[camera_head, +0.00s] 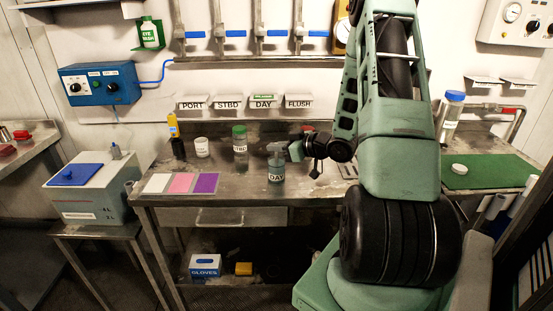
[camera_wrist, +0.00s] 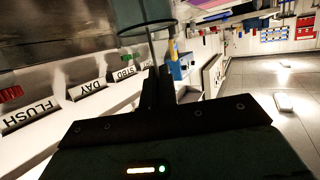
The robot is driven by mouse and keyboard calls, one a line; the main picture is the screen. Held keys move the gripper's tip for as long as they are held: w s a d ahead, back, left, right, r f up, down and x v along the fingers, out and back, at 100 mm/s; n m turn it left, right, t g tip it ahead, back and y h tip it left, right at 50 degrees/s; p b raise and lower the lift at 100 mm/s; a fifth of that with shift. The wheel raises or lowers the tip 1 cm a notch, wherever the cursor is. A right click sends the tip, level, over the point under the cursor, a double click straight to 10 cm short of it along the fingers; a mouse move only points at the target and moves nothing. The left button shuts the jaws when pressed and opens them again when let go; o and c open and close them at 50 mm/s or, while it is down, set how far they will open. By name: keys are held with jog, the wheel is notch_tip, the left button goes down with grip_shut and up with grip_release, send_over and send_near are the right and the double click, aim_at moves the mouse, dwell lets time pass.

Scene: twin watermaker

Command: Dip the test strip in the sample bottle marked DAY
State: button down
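The sample bottle marked DAY (camera_head: 276,174) stands upright near the front edge of the steel counter, its label facing the front. My gripper (camera_head: 289,151) is beside and just above its top, reaching in from the right. In the wrist view a clear round vessel (camera_wrist: 146,28) shows just past the fingertips; I cannot read a label on it. My fingers (camera_wrist: 157,85) look close together there. I cannot make out the test strip for sure in either view. Whether the fingertips touch the bottle is unclear.
A green-capped STBD bottle (camera_head: 240,148) and a white cup (camera_head: 202,147) stand to the left. White, pink and purple cards (camera_head: 181,183) lie at the counter's front left. Label holders PORT, STBD, DAY and FLUSH (camera_head: 298,101) line the wall. A green mat (camera_head: 480,170) lies right.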

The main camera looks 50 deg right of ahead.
jog(key=shift+r+p, duration=4.6)
jog(key=shift+r, duration=0.85)
